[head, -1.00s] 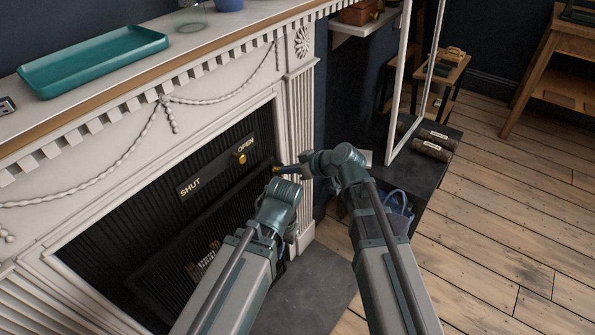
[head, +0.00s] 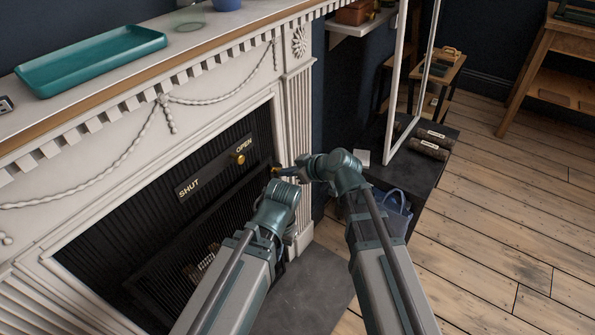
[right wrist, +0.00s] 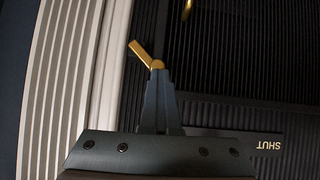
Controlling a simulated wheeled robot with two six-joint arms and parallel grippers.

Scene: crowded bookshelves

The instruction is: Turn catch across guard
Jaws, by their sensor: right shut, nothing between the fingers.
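The black ribbed fireplace guard (head: 205,221) fills the white surround's opening. Its dark plate (head: 214,168) reads SHUT at the left and OPEN at the right, with a brass knob (head: 240,159) below OPEN. The plate's SHUT end also shows upside down in the right wrist view (right wrist: 238,145). My right gripper (head: 277,171) is shut by the guard's right edge. In the right wrist view its closed fingertips (right wrist: 157,70) are at a slanted brass catch (right wrist: 143,53); whether they touch cannot be told. My left arm reaches toward the guard; its gripper is hidden.
A teal tray (head: 92,60) lies on the mantel above. White fluted trim (head: 297,110) stands close beside my right gripper. A dark low bench (head: 418,180) with rolled bundles and a blue bag (head: 393,213) is right of my right arm. Wooden floor is clear further right.

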